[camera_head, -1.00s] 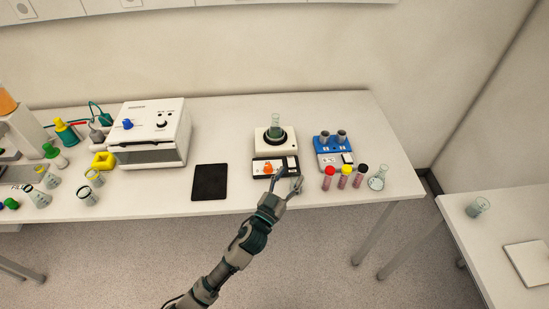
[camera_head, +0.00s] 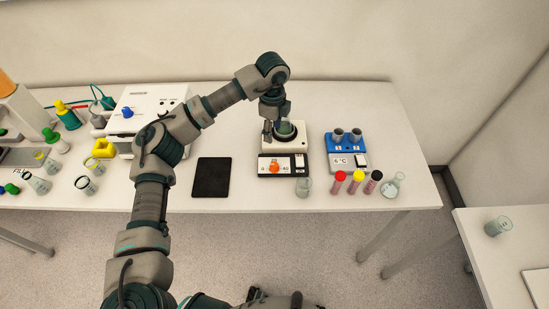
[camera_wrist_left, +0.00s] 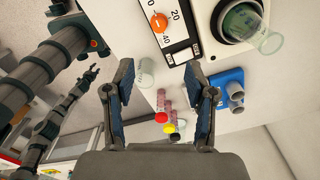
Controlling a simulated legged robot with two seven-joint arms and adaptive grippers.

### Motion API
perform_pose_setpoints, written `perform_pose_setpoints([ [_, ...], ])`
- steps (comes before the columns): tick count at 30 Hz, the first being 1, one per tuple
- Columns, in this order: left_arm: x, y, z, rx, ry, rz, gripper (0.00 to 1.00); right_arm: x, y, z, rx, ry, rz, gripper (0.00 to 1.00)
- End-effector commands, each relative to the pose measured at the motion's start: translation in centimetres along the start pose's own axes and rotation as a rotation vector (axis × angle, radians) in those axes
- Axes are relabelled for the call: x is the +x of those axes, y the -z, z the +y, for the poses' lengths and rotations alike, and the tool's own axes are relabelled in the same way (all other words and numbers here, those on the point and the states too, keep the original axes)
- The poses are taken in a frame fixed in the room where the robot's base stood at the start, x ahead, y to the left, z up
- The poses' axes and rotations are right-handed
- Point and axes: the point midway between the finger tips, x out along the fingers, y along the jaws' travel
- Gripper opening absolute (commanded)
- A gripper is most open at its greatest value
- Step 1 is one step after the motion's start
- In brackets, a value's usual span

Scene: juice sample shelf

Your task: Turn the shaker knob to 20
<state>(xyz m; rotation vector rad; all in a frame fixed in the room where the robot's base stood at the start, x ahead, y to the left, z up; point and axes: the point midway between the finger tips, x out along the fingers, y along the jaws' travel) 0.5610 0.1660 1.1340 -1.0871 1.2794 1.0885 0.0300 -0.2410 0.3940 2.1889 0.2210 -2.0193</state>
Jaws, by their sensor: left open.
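The shaker (camera_head: 291,143) is a white unit with a dark control panel at its front. Its orange knob (camera_head: 274,167) sits on a white dial; the knob also shows in the left wrist view (camera_wrist_left: 158,22), with 20 and 40 printed beside it. I cannot tell which number it points at. My left gripper (camera_head: 275,132) is above the shaker, behind the knob, and partly covers the vessel. In its wrist view the fingers (camera_wrist_left: 160,82) are spread and empty. The right gripper (camera_wrist_left: 90,75) shows small there.
A clear beaker (camera_head: 304,187) stands just right of the panel. Capped tubes (camera_head: 356,182), a flask (camera_head: 393,185) and a blue device (camera_head: 346,152) are further right. A black pad (camera_head: 211,177) lies left. The table front edge is close.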

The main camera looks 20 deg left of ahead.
Motion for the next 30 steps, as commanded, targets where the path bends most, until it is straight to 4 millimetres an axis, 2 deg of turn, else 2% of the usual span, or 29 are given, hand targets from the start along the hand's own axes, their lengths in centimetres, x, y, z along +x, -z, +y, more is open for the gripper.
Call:
perform_pose_setpoints([
  [5,2.6,-0.1,0.0,0.0,-0.006,0.0,0.55,-0.1,-0.3,0.0,-0.001,-0.001,-0.004,0.4],
  [15,10.8,0.0,0.0,0.003,-0.006,0.004,0.55,-0.5,-0.3,0.0,0.0,-0.001,-0.004,0.4],
  [21,14.7,0.1,0.0,0.005,-0.004,0.004,0.55,-0.7,-0.3,0.0,-0.001,0.0,-0.004,0.4],
  [25,16.3,0.1,0.0,0.004,-0.003,0.005,0.55,-0.8,-0.2,-0.1,0.0,0.0,-0.004,0.4],
  [30,17.2,0.1,0.0,0.005,-0.002,0.005,0.55,-0.8,-0.2,-0.1,0.0,0.0,-0.004,0.4],
])
